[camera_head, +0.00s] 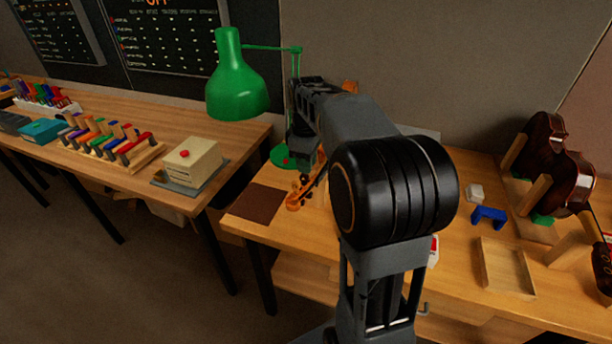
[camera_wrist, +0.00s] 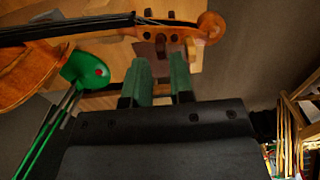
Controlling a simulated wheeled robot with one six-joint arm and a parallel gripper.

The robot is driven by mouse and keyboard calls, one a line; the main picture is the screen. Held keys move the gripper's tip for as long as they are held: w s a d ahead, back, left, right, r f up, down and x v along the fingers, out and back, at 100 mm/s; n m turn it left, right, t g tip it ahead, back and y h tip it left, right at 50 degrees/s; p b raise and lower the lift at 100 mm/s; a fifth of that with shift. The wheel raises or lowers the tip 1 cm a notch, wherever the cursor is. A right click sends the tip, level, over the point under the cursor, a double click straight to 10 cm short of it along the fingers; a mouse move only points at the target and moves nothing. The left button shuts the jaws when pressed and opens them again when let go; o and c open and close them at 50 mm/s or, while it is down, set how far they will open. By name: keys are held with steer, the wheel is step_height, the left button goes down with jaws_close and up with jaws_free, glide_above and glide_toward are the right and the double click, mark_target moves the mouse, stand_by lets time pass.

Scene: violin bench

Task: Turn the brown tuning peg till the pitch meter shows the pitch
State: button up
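A violin (camera_wrist: 40,50) lies across the top left of the wrist view, its neck running right to the pegbox and scroll (camera_wrist: 210,26). A brown tuning peg (camera_wrist: 161,44) points down from the pegbox, beyond and between the green fingertips. My gripper (camera_wrist: 161,64) has its fingers apart with a gap between them; no firm contact with the peg shows. I cannot make out a pitch meter reading.
A green lamp (camera_head: 238,85) stands at the bench's back left. A brown mat (camera_head: 254,203) lies at the left edge. A blue stand (camera_head: 489,216), an open wooden tray (camera_head: 484,268) and racked violins (camera_head: 570,182) are on the right. A second bench stands left.

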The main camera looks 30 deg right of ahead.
mark_target(304, 179)
steer(key=shift+f, duration=2.25)
jaws_close()
